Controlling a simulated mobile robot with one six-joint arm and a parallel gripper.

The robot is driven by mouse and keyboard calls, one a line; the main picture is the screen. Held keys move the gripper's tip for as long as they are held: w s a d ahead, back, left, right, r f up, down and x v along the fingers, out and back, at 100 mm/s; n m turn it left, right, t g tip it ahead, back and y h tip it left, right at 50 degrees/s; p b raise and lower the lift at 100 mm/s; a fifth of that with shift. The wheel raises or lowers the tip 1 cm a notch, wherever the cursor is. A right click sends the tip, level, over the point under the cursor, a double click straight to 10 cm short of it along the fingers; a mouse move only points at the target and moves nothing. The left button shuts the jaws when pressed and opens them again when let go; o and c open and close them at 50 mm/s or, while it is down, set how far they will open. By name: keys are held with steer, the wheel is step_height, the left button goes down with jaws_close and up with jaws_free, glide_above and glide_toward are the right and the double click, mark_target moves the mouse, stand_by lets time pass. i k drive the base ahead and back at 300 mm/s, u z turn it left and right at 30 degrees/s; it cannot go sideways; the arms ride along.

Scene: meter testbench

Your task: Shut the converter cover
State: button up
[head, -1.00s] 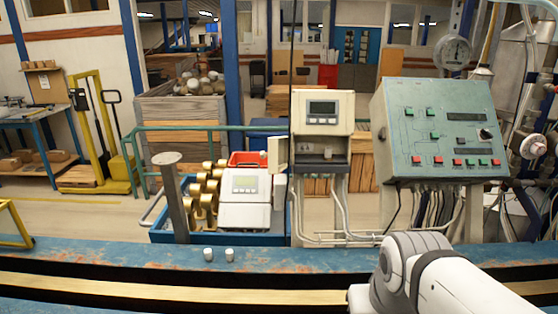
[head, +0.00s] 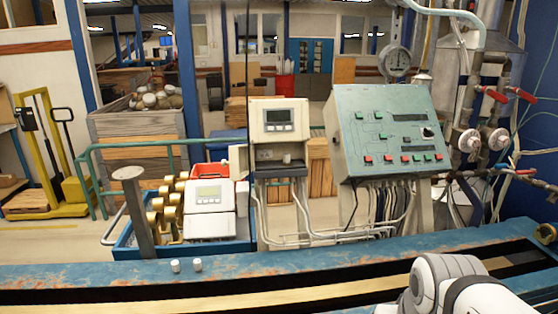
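The converter (head: 279,112) is a beige box with a small grey display, standing on thin posts and conduits behind the blue bench. A dark terminal recess shows in its lower part, with a small pale knob in it. The converter cover (head: 238,161) appears as a small beige flap, swung out at the left edge of that recess, so it stands open. Part of my white arm shows at the lower right. My gripper is outside the picture.
A sloped green control panel (head: 388,130) stands right of the converter. A blue bin (head: 125,243) holds brass fittings and a white meter (head: 209,208). Two small white caps (head: 186,265) sit on the blue bench rail (head: 90,276). Pipes with red-handled valves (head: 494,95) fill the right side.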

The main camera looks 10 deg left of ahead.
mark_target(238, 162)
steer(key=z, duration=1.7)
steer(key=k, duration=1.75)
steer(key=u, duration=1.65)
steer(key=i, duration=1.2)
steer(key=u, duration=0.05)
